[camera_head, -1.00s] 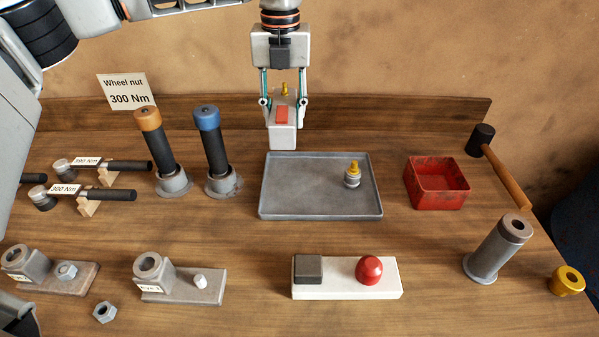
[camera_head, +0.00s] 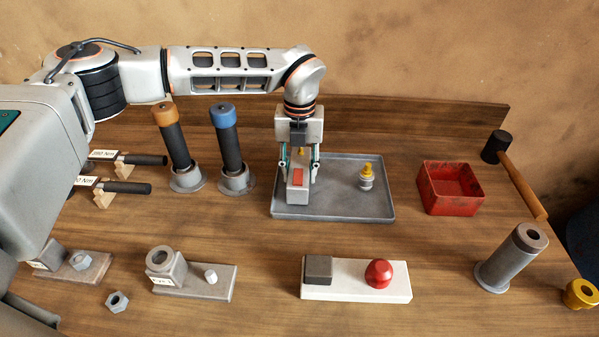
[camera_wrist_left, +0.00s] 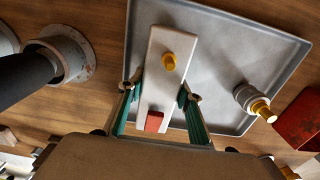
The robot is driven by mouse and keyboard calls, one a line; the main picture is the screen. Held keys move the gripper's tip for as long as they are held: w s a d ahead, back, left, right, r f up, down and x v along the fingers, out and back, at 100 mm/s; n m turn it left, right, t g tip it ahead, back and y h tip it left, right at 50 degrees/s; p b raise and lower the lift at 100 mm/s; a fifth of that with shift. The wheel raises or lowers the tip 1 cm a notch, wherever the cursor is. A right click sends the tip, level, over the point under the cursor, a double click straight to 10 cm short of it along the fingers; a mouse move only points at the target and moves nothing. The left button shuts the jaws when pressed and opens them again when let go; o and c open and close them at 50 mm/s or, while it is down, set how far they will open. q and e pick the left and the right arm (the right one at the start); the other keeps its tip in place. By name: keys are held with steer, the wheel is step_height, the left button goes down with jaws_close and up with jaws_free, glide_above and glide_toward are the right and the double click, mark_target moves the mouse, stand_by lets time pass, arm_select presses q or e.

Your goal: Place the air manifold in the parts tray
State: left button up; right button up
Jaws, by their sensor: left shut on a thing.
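The air manifold is a pale block (camera_head: 298,192) with a red patch and a brass-yellow fitting. It also shows in the left wrist view (camera_wrist_left: 157,96). My left gripper (camera_head: 299,172) comes down from above and is shut on its sides. The manifold is over the left part of the grey parts tray (camera_head: 335,213); I cannot tell whether it touches the tray floor. A small grey part with a yellow top (camera_head: 366,178) stands in the tray's right half, apart from the manifold. My right gripper is not in view.
A red bin (camera_head: 450,203) and a black-headed mallet (camera_head: 497,148) are right of the tray. Orange-topped (camera_head: 174,145) and blue-topped (camera_head: 229,145) tools stand to its left. A white block with a red button (camera_head: 378,273) is in front. Tray floor between manifold and yellow-topped part is clear.

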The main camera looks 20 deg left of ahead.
mark_target(300, 166)
arm_select(q)
steer(key=shift+f, duration=0.3)
steer(key=shift+f, duration=0.15)
steer(key=o, duration=1.4)
step_height(300, 166, up, 12)
steer(key=shift+r+b, duration=0.15)
steer(key=shift+b, duration=0.15)
steer(key=shift+s, duration=0.1)
